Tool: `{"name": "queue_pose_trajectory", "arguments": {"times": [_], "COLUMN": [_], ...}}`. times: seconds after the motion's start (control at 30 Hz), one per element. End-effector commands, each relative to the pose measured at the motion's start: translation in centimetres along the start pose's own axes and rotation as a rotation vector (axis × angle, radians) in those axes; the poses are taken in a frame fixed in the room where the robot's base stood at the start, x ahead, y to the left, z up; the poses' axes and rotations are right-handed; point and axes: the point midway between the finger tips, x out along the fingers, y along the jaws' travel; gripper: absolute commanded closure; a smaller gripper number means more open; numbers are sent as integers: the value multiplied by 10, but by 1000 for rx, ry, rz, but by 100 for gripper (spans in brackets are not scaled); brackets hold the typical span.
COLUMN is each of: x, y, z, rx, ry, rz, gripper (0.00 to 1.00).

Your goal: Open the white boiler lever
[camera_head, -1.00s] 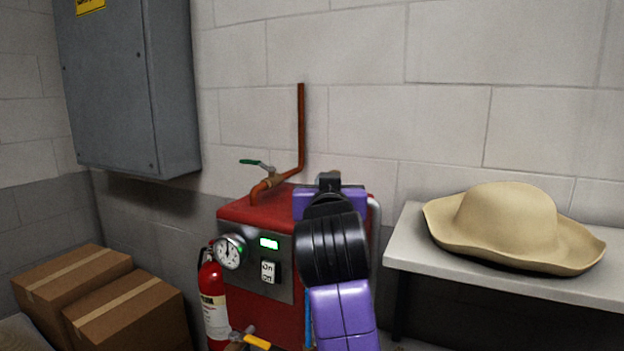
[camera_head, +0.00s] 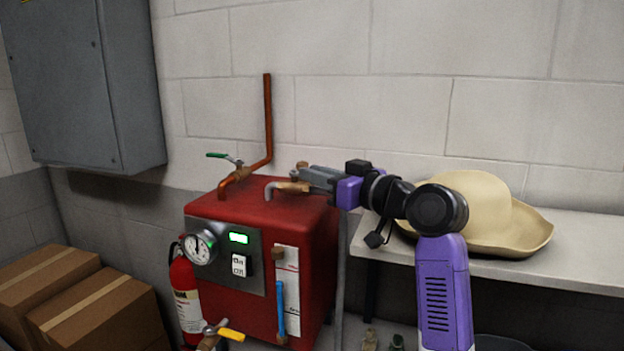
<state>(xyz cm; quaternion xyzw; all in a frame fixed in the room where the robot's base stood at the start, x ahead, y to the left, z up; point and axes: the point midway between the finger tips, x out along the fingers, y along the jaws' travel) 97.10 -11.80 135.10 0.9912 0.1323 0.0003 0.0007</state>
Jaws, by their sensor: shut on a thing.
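The red boiler (camera_head: 322,238) stands against the wall. On its top right is a valve with a short grey pipe (camera_head: 270,190) and brass fittings. My gripper (camera_head: 304,184) reaches in from the right at this valve, its fingers pointing left. It is shut on the pale lever there. The jaws cover most of the lever, so its angle is hard to tell.
A green-handled valve (camera_head: 238,163) on a copper pipe is on the boiler's top left. A yellow-handled valve (camera_head: 230,334) is low in front. A fire extinguisher (camera_head: 187,300) and boxes (camera_head: 98,312) stand left. A tan hat (camera_head: 480,205) lies on the shelf (camera_head: 590,262) behind my arm.

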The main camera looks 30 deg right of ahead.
Motion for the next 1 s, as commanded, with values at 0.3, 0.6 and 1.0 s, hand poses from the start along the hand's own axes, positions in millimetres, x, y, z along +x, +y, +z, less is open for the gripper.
{"name": "queue_pose_trajectory", "arguments": {"times": [0.3, 0.6, 1.0], "x": [0, 1, 1], "y": [5, 5, 4], "z": [-1, -2, -1], "rx": [0, 1, 1], "ry": [3, 3, 1], "rz": [-66, -71, -72], "gripper": [100, 100, 62]}}
